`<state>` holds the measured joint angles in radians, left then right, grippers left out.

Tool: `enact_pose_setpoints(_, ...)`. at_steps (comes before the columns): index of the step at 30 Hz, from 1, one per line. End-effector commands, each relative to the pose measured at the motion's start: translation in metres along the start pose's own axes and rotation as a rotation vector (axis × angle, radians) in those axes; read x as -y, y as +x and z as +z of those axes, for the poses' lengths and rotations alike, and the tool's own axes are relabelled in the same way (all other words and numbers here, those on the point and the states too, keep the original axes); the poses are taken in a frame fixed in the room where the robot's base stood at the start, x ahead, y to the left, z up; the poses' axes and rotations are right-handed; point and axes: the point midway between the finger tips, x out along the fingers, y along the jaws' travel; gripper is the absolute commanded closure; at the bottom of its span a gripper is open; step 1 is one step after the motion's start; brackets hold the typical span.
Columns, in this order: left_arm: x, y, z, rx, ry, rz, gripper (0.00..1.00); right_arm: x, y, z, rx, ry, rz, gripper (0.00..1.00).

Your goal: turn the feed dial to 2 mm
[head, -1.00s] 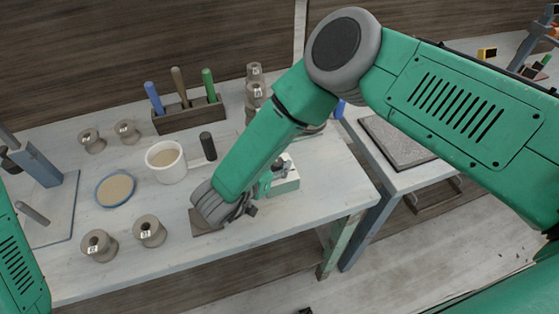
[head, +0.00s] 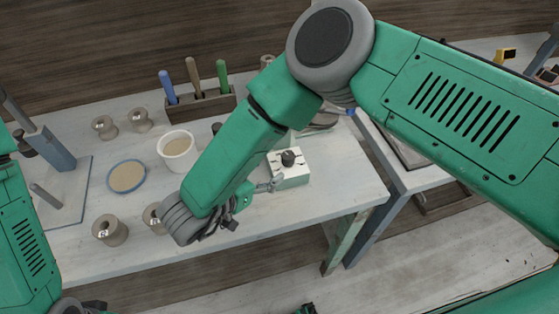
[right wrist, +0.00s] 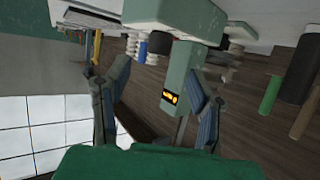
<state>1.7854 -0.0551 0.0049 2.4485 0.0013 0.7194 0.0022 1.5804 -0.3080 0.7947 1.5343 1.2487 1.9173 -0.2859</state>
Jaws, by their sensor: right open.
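The feed dial is a round black knob (head: 288,158) on top of a small pale green-white box (head: 291,178) near the table's right front. Dark marks lie on the top around the knob; I cannot read them or the setting. My right gripper (head: 268,186) is open beside the box's left side, lower than the knob. In the right wrist view the scene is upside down. The knob (right wrist: 160,42) and box (right wrist: 170,13) show beyond the open, empty fingers (right wrist: 158,98), apart from them. My left gripper (head: 84,306) is partly cut off at the bottom left.
Several spools (head: 110,230) stand at the left, one partly behind my right wrist. A white tub (head: 177,150) and a blue-rimmed dish (head: 126,176) sit mid-table. A wooden rack (head: 205,106) holds coloured tools at the back. Bare table lies right of the box.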

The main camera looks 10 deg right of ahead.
Motion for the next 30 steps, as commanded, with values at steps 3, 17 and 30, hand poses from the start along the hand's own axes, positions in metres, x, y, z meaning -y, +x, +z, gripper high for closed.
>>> enact_pose_setpoints(3, 0.000, 0.000, 0.000, 0.000, 0.000, 0.000, 0.60, 0.001, -0.020, 0.001, 0.001, 0.000, -0.002, 0.51)
enact_pose_setpoints(17, -0.001, 0.000, -0.002, 0.002, 0.001, 0.000, 0.60, -0.001, -0.032, 0.000, 0.003, 0.001, 0.000, 0.51)
enact_pose_setpoints(30, 0.000, 0.001, -0.003, 0.002, 0.000, 0.000, 0.60, 0.000, -0.035, 0.001, 0.000, -0.001, 0.000, 0.51)
